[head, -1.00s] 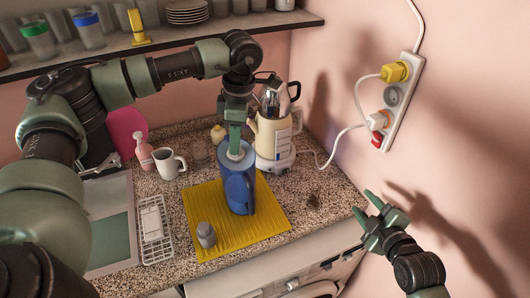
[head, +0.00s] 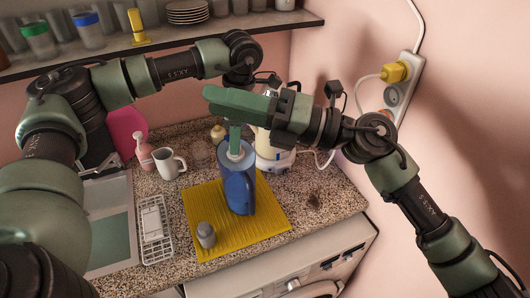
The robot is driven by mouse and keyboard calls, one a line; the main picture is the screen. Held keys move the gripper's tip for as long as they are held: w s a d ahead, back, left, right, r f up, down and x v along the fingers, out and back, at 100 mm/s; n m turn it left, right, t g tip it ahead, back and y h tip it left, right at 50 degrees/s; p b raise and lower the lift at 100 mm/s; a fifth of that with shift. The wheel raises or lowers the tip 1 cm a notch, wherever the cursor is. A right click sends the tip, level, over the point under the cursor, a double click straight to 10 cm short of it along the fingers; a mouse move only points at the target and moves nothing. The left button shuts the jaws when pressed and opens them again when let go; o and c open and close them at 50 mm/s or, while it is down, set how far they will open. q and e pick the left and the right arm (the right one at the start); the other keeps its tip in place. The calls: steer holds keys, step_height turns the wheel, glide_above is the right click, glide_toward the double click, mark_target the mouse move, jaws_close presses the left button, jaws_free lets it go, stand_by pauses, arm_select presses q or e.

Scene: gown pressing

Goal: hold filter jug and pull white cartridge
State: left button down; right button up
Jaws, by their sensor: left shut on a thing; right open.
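The blue filter jug (head: 239,185) stands upright on the yellow mat, its handle towards the front right. A pale white part, seemingly the white cartridge (head: 236,153), shows in its open top, partly hidden by green fingers. My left gripper (head: 235,148) points down at the jug's top and is shut on the jug at its rim; the exact contact is hard to see. My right gripper (head: 212,100) is open and empty, above the jug, fingers pointing left; it covers much of my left wrist.
The yellow mat (head: 268,215) also bears a small grey-white cylinder (head: 206,235). A cream kettle (head: 275,153) stands close behind right, partly covered by my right arm. A white mug (head: 170,163), pink bottle (head: 145,154) and wire rack (head: 155,230) are left. A shelf (head: 160,43) runs above.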

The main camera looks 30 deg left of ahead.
step_height(320, 180, down, 7)
steer(key=s+a+n+h, duration=0.2)
steer(key=s+h, duration=0.1)
steer(key=h, duration=0.3)
steer(key=m+t+h, duration=0.3)
steer(key=t+h, duration=0.4)
steer(key=h, duration=0.1)
glide_toward(249, 178)
steer(key=x, duration=0.9)
steer(key=shift+a+f, duration=0.1)
steer(key=shift+f, duration=0.05)
jaws_close()
stand_by(2.1)
stand_by(0.3)
